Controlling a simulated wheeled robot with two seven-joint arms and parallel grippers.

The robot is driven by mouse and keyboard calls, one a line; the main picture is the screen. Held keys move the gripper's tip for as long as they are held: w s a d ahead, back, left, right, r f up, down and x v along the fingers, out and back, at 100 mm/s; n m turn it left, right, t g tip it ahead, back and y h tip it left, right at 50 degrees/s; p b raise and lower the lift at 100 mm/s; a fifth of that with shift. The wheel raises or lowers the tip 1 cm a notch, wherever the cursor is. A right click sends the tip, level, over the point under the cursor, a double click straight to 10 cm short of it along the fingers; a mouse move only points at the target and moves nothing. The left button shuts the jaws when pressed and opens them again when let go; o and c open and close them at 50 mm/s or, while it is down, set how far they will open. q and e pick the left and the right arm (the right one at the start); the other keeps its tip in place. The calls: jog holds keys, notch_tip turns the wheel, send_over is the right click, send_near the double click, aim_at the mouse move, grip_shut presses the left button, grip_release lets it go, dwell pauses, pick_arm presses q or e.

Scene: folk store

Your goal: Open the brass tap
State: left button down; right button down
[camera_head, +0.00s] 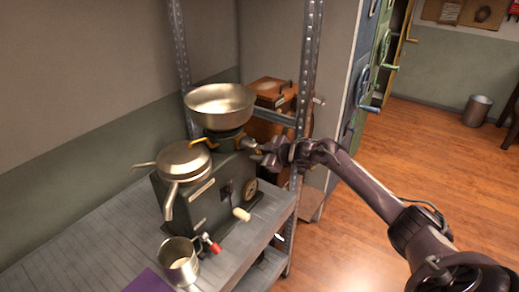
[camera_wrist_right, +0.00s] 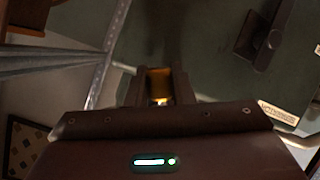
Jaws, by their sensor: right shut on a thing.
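A dark grey machine (camera_head: 205,213) with a wide metal bowl (camera_head: 219,104) on top stands on the shelf. Brass-coloured metal of the tap (camera_head: 201,142) shows under the bowl. My right gripper (camera_head: 254,146) reaches in from the right, just below the bowl at the machine's upper right side. In the right wrist view, its two fingers are shut on a brass piece of the tap (camera_wrist_right: 158,84). Most of the held piece is hidden between the fingers in the head view. My left gripper is not in view.
A lidded pan-like part with spouts (camera_head: 184,158) sits on the machine's left. A crank with a pale handle (camera_head: 241,214) sticks out in front. A metal mug (camera_head: 180,262) stands near the shelf's front edge. A perforated metal post (camera_head: 307,75) rises close to my right gripper.

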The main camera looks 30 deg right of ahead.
jog(key=shift+a+f+m, duration=0.1)
jog(key=shift+a+m, duration=0.05)
jog(key=shift+m, duration=0.15)
jog(key=shift+s, duration=0.1)
dwell(0.3)
jog(key=c, duration=1.3)
grip_release()
jog(key=shift+o, duration=0.2)
jog(key=b+v, duration=0.1)
jog(key=v, duration=0.6)
jog(key=shift+s+d, duration=0.25)
jog(key=shift+s, duration=0.05)
